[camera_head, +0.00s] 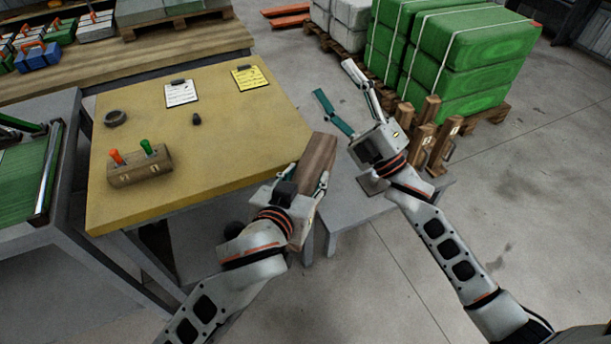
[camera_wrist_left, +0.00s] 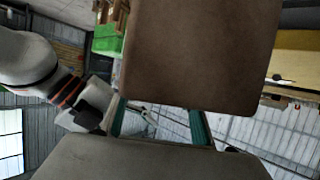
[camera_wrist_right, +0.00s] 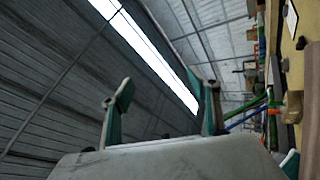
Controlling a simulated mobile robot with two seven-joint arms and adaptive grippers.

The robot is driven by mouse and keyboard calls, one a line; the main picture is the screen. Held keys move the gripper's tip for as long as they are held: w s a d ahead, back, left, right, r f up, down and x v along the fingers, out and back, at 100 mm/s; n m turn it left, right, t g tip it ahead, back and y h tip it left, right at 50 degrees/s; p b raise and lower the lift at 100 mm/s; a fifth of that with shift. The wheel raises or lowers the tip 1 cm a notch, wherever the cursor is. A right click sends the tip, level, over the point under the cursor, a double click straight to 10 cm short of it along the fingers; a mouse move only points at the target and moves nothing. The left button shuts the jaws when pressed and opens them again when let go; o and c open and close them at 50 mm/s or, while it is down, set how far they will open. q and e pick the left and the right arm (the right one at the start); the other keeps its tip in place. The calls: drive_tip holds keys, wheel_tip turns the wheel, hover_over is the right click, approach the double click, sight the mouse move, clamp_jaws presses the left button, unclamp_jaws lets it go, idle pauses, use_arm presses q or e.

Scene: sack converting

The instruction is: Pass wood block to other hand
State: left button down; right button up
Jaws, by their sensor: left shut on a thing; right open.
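The wood block (camera_head: 318,160) is a brown, long piece held in my left gripper (camera_head: 303,186), over the right edge of the yellow-topped table. In the left wrist view the block (camera_wrist_left: 200,50) fills the upper middle, between the teal fingers of my left gripper (camera_wrist_left: 160,125). My right gripper (camera_head: 341,97) is open and empty, above and to the right of the block, apart from it. In the right wrist view the spread teal fingers of my right gripper (camera_wrist_right: 160,105) have nothing between them. A brown piece, perhaps the block (camera_wrist_right: 311,110), shows at that view's right edge.
The yellow-topped table (camera_head: 235,130) carries a switch box (camera_head: 140,168), a tape roll (camera_head: 115,118) and clipboards (camera_head: 181,93). A low grey table (camera_head: 345,212) stands right of it, with several upright wooden pieces (camera_head: 443,147) close to my right arm. Green sacks (camera_head: 465,55) are stacked behind.

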use_arm(q)
drive_tip(key=shift+r, duration=0.15)
use_arm(e)
drive_tip(key=s+d+f+m+h, duration=0.2)
drive_tip(key=d+f+m+h, duration=0.3)
drive_tip(key=f, duration=0.5)
drive_tip(key=s+d+f+m+h, duration=0.2)
drive_tip(key=d+f+m+h, duration=0.2)
drive_tip(key=f+m, duration=0.4)
drive_tip(key=s+d+f+m+g+h, duration=0.1)
drive_tip(key=s+f+m+g+h, duration=0.2)
drive_tip(key=s+f, duration=1.9)
wheel_tip(320, 180, down, 2)
drive_tip(key=m+g, duration=0.3)
drive_tip(key=g, duration=0.2)
drive_tip(key=shift+g+h, duration=0.3)
drive_tip(key=shift+h, duration=0.1)
